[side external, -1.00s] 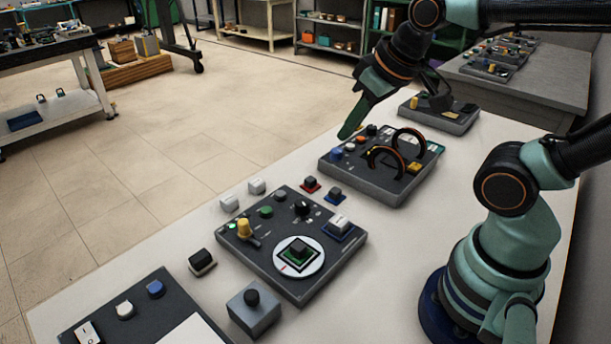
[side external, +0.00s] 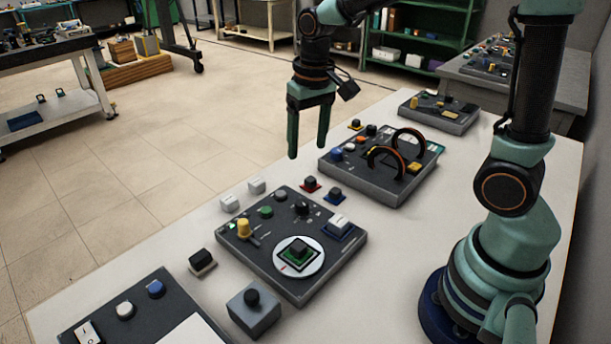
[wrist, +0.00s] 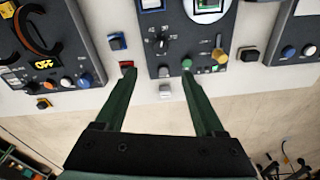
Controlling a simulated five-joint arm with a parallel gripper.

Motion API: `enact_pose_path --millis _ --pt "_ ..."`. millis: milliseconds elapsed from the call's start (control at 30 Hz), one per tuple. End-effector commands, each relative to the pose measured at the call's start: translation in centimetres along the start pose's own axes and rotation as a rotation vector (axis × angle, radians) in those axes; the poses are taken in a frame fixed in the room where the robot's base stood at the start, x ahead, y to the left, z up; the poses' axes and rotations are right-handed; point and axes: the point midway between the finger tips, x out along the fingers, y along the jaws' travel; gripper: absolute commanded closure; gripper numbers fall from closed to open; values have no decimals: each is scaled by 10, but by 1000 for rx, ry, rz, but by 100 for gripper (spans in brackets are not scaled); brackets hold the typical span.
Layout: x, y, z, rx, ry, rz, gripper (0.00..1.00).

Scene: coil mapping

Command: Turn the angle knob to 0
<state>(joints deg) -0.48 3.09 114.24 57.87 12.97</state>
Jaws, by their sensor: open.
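A black knob (side external: 302,208) with a printed scale around it is on the dark middle panel (side external: 318,278). It also shows in the wrist view (wrist: 157,44), with its panel (wrist: 178,26). I take it for the angle knob; its exact reading is too small to tell. My gripper (side external: 307,155) is open, empty and pointing down, in the air above and beyond the panel's far edge. In the wrist view my gripper (wrist: 159,75) has its fingertips apart, with the knob ahead of the gap between them. Nothing touches the knob.
A white disc (side external: 313,268), a yellow knob (side external: 243,228) and a green button (side external: 266,211) are on the same panel. Small red (side external: 310,184) and blue (side external: 335,194) blocks stand behind it. A panel with black arches (side external: 366,190) is further back.

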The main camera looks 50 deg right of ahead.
Motion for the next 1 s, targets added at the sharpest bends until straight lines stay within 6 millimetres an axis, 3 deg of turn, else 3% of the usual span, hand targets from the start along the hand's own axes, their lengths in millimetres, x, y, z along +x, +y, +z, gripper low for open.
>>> enact_pose_path --millis 100,467,800,1000 --pt "18 -2 -8 25 -53 13 29" --pt "45 -3 -11 44 -86 22 29" --pt "108 -2 -4 44 -88 22 29" --pt "136 -1 -3 44 -85 22 29"
